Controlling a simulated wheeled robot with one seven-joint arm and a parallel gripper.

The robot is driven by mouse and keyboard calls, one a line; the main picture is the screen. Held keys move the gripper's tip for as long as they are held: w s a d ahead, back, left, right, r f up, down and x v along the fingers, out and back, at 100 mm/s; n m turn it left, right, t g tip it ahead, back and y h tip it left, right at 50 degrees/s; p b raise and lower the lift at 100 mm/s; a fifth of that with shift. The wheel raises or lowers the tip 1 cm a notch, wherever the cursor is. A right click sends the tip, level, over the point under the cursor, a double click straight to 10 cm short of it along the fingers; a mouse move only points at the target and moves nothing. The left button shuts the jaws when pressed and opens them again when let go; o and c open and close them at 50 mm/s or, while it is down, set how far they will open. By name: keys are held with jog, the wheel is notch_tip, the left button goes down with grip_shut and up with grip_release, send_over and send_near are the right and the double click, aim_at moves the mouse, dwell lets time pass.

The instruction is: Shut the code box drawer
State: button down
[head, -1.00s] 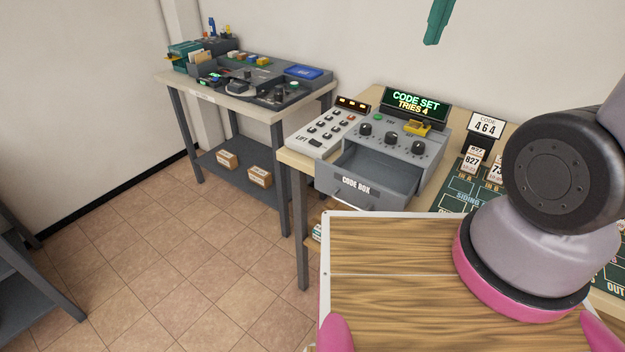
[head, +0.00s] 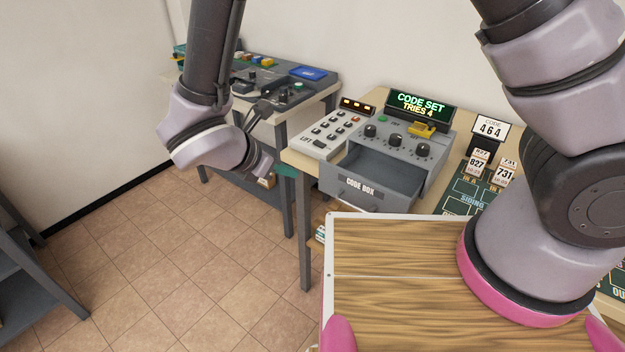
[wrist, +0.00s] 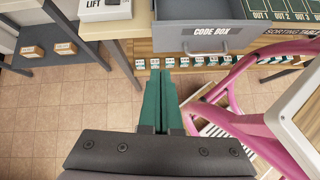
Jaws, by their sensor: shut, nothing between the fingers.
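The code box (head: 398,150) is a grey box with several knobs and a yellow piece on top, on the wooden table. Its display (head: 419,107) reads "CODE SET TRIES 4". Its drawer (head: 362,187), labelled "CODE BOX", stands pulled out toward me and looks empty. In the wrist view the drawer front (wrist: 213,38) is at the top, ahead and to the right of my fingers. My gripper (head: 287,171) has teal fingers and hangs left of the drawer, by the table's front left corner. In the wrist view my gripper (wrist: 161,76) is shut and empty, apart from the drawer.
A LIFT keypad (head: 326,135) sits left of the code box. A second table (head: 305,98) with devices is behind my arm. Open tiled floor (head: 170,270) lies in front.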

notch_tip(320, 180, down, 2)
jog(key=s+a+n, duration=0.1)
jog(key=s+n, duration=0.1)
send_near(320, 181)
jog(key=shift+t, duration=0.4)
jog(key=x, duration=0.3)
jog(key=f+x, duration=0.1)
jog(key=x, duration=0.1)
jog(key=shift+s+f, duration=0.15)
jog(key=shift+s, duration=0.1)
jog(key=shift+w+d, duration=0.2)
jog(key=shift+w, duration=0.15)
jog(key=w+d, duration=0.2)
jog(key=w, duration=0.1)
jog(key=w+d, duration=0.2)
jog(key=w, duration=0.2)
jog(key=w+d, duration=0.3)
jog(key=shift+w+d, duration=0.1)
jog(key=shift+w, duration=0.2)
